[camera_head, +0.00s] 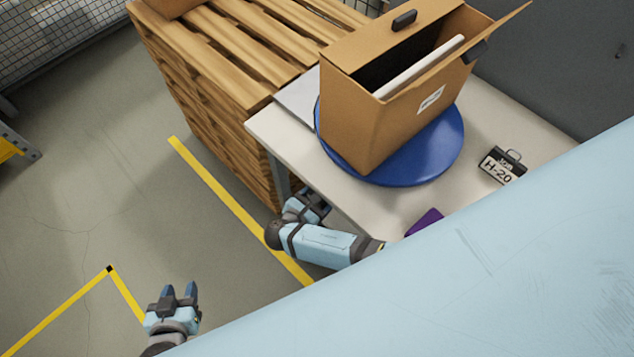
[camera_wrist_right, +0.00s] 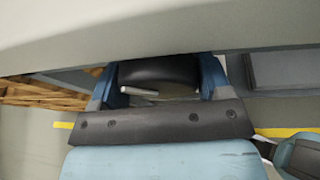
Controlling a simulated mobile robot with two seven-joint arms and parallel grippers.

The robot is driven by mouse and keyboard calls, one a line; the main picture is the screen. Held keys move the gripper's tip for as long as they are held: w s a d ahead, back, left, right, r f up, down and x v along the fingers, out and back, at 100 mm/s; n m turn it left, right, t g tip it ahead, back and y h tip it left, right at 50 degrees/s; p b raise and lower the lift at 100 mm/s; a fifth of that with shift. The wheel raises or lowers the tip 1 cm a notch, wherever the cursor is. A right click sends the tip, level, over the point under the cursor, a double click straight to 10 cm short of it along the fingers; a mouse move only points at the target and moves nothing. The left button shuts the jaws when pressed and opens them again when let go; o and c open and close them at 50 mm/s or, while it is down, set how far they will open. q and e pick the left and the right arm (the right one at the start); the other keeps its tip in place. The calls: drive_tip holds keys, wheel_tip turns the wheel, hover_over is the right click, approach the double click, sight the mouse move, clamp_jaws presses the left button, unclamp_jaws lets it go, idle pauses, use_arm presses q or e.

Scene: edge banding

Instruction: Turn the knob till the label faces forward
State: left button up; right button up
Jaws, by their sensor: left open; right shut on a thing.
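A cardboard box (camera_head: 375,125) with an open top stands on a round blue turntable (camera_head: 420,160). A small white label (camera_head: 431,99) is on the box side that faces the lower right of the head view. My right gripper (camera_head: 312,203) is at the table's near left edge. In the right wrist view the fingers of my right gripper (camera_wrist_right: 160,82) are shut on a dark knob (camera_wrist_right: 165,72) below the tabletop edge. A pale bar (camera_wrist_right: 139,91) shows on the knob. My left gripper (camera_head: 179,292) is open and empty above the floor, away from the table.
The turntable rests on a pale table (camera_head: 500,120). A black weight marked H-20 (camera_head: 502,167) and a purple object (camera_head: 425,221) lie on it. Wooden pallets (camera_head: 215,70) are stacked beside the table.

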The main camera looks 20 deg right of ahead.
use_arm(q)
drive_tip(key=shift+f, duration=0.15)
use_arm(e)
drive_tip(key=shift+w+m+t, duration=0.1)
drive_tip(key=shift+m+t, duration=0.7)
drive_tip(key=shift+m, duration=0.3)
drive_tip(key=o, duration=0.9)
use_arm(q)
drive_tip(key=shift+d, duration=0.1)
